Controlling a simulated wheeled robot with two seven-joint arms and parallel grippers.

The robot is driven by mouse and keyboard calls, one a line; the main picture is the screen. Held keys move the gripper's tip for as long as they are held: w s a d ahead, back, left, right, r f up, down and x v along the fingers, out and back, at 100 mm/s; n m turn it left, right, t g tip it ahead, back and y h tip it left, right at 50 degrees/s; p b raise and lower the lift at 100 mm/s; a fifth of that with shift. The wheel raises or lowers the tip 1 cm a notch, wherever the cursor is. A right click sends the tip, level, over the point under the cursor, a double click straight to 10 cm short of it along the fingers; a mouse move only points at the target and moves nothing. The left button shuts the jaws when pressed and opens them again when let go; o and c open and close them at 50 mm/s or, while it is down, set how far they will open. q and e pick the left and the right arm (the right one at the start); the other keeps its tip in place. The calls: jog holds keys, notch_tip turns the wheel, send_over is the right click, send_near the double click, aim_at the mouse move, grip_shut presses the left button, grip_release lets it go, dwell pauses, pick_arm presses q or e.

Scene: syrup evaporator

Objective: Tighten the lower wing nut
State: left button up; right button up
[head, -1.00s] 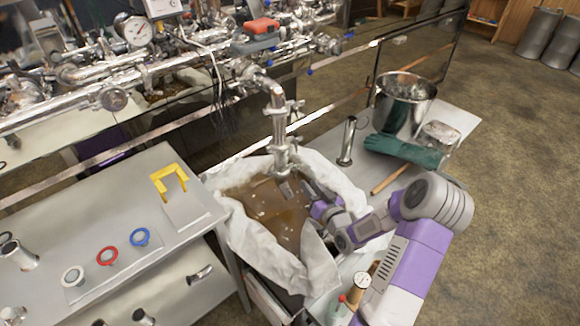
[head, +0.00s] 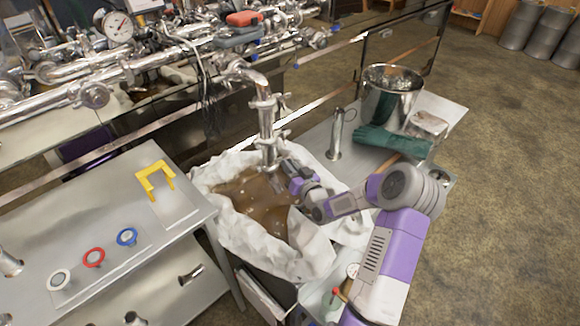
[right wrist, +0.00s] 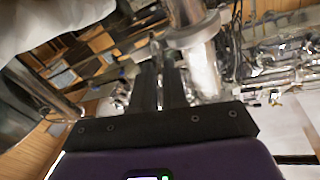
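A shiny vertical pipe (head: 266,122) hangs over a cloth-lined tub of brown liquid and carries two clamps. The upper clamp (head: 265,103) and the lower clamp (head: 268,142) each have a small part sticking out to the right. The lower wing nut (head: 284,133) appears to be that part on the lower clamp, though it is small. My right gripper (head: 284,174) is beside the pipe's lower end, below and right of the lower clamp. In the right wrist view its dark fingers (right wrist: 160,85) stand a narrow gap apart, with nothing visibly between them. My left gripper is out of view.
The white cloth liner (head: 225,225) surrounds the liquid beneath my right gripper. A metal cylinder (head: 336,135), green gloves (head: 395,142) and a steel pot (head: 391,98) stand on the right bench.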

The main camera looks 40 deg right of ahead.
grip_shut()
jog(key=shift+m, duration=0.4)
jog(key=shift+f+m+p, duration=0.6)
jog(key=shift+m+p, duration=0.15)
jog(key=shift+m, duration=4.2)
jog(key=shift+f+m+p, duration=0.6)
jog(key=shift+m+p, duration=0.2)
jog(key=shift+m, duration=4.1)
jog(key=shift+f+m+p, duration=0.6)
jog(key=shift+m+p, duration=0.15)
jog(key=shift+m, duration=4.2)
jog(key=shift+w, duration=0.1)
